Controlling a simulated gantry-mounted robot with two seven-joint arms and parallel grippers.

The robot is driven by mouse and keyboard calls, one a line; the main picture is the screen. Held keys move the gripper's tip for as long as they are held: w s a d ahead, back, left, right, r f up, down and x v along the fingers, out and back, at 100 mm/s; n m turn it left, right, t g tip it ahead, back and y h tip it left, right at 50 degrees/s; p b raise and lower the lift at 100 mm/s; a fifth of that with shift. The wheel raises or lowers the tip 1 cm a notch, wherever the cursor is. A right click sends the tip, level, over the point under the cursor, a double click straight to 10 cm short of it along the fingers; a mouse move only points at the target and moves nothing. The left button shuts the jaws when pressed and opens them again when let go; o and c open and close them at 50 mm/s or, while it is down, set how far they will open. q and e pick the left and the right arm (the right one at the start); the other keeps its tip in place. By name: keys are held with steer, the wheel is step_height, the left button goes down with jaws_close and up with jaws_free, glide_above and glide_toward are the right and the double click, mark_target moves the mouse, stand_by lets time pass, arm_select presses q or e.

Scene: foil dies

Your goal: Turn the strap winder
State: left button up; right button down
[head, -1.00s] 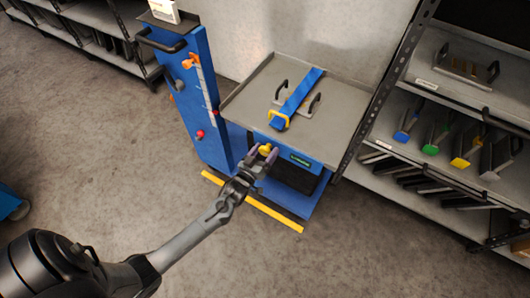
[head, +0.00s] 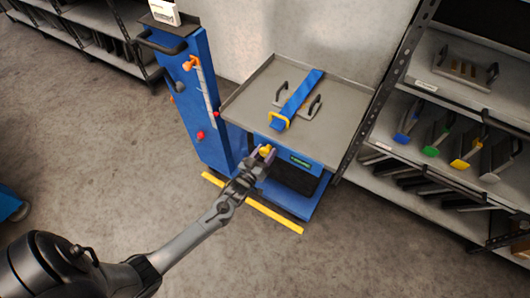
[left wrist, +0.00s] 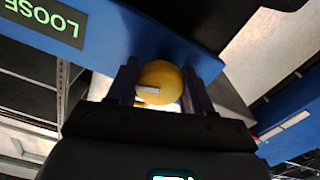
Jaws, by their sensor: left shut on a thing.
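The strap winder is a round yellow knob (head: 266,150) on the blue front of the grey-topped bench. In the left wrist view the yellow knob (left wrist: 160,83) sits between the two dark purple fingers, with a white mark on its face. My left gripper (head: 264,154) is shut on it, and it also shows in the left wrist view (left wrist: 160,90). A blue strap (head: 298,97) with a yellow buckle lies across a grey plate with black handles on the bench top. A green display beside the knob (left wrist: 48,20) reads "LOOSE". My right gripper is not in view.
A blue cabinet (head: 192,105) with an orange lever and a red button stands left of the bench. A yellow line (head: 254,204) marks the floor in front.

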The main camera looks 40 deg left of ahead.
arm_select(q)
steer(key=m+p, duration=0.2)
steer(key=shift+r+m, duration=0.15)
steer(key=shift+m, duration=0.15)
steer(key=m+p, duration=0.1)
steer(key=m, duration=0.1)
steer(key=shift+m, duration=0.4)
steer(key=m+p, duration=0.2)
steer(key=m, duration=0.1)
steer(key=shift+a+f+m+p, duration=0.15)
steer(key=shift+m+p, duration=0.25)
steer(key=shift+m, duration=1.1)
steer(key=shift+s+f, duration=0.1)
steer(key=o, duration=1)
